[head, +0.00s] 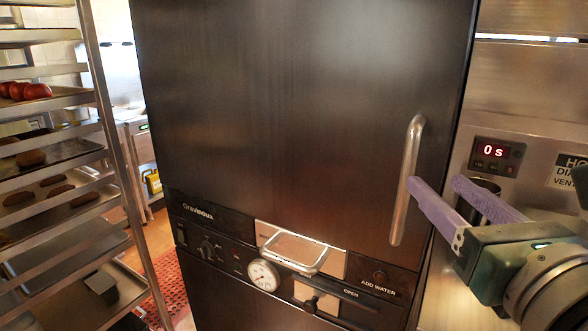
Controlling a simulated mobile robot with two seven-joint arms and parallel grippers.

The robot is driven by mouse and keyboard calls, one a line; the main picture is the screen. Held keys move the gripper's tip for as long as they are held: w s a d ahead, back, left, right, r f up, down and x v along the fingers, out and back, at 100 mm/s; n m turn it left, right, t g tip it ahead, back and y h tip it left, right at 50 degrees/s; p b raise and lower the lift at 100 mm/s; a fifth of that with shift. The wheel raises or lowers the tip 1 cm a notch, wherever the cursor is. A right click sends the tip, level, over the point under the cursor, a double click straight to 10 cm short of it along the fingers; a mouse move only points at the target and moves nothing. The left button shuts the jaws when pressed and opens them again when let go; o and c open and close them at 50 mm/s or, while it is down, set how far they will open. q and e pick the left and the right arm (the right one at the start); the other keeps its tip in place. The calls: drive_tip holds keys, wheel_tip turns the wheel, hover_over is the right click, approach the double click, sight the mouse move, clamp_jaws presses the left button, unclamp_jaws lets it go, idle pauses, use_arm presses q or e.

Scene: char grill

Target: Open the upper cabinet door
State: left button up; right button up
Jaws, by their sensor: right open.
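The upper cabinet door (290,110) is a large dark metal panel in the middle of the head view, and it looks closed. Its vertical metal handle (407,180) is on the right side of the door. My right gripper (432,181) comes in from the right with two purple fingers spread apart. Its fingertips are close to the right of the handle's middle and lower part; I cannot tell whether one touches it. Nothing is between the fingers. My left gripper is not in view.
Below the door is a control panel with a gauge (263,275) and a horizontal metal handle (296,254). A tray rack (113,150) with food stands at the left. A steel unit with a red display (493,151) is at the right, behind my right gripper.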

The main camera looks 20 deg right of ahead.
sight(413, 160)
drive_tip(key=p+x, duration=0.2)
drive_tip(key=x, duration=0.7)
drive_tip(key=shift+w+d, duration=0.15)
drive_tip(key=shift+w, duration=0.05)
clamp_jaws()
idle(1.2)
